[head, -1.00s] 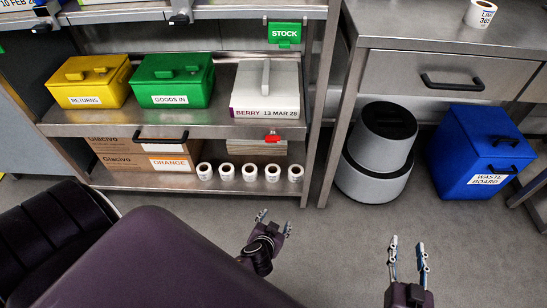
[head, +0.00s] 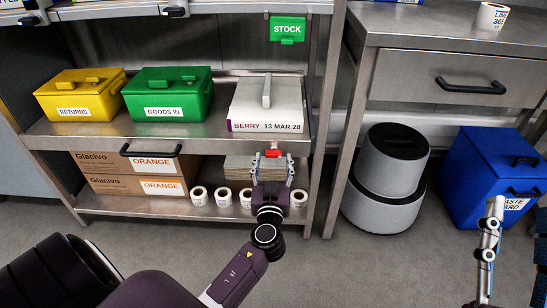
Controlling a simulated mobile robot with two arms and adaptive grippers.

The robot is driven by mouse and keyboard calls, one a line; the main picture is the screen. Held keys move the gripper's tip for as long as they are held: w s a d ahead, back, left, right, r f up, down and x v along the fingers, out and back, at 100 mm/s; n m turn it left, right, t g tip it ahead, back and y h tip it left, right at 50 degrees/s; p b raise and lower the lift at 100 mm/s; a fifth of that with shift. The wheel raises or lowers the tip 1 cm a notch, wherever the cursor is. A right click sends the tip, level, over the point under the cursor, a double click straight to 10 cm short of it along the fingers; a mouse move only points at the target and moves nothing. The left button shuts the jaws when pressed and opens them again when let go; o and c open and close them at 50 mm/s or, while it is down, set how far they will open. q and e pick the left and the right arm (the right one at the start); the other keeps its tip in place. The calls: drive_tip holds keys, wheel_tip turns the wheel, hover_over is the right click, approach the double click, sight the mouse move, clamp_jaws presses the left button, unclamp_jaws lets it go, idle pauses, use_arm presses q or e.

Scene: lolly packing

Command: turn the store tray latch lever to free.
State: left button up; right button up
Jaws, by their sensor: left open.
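The red latch lever (head: 273,153) sits at the front edge of the steel store tray (head: 222,143), towards its right end, below the white BERRY box. It looks small and roughly level. My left gripper (head: 272,161) is open, with one fingertip at each side of the lever. I cannot tell whether the fingers touch it. My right gripper (head: 491,228) is at the right, away from the tray and in front of the blue bin; I cannot make out the gap between its fingers.
A yellow RETURNS box (head: 80,97), a green GOODS IN box (head: 168,97) and a white BERRY box (head: 266,107) stand above. A black handle (head: 151,152) is left of the lever. Label rolls (head: 223,197) and cartons (head: 135,175) lie below. A blue waste bin (head: 480,170) stands right.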

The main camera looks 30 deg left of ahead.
sight(274, 154)
use_arm(q)
drive_tip(key=shift+x, duration=1.15)
drive_tip(key=c, duration=1.2)
drive_tip(key=shift+o, duration=0.2)
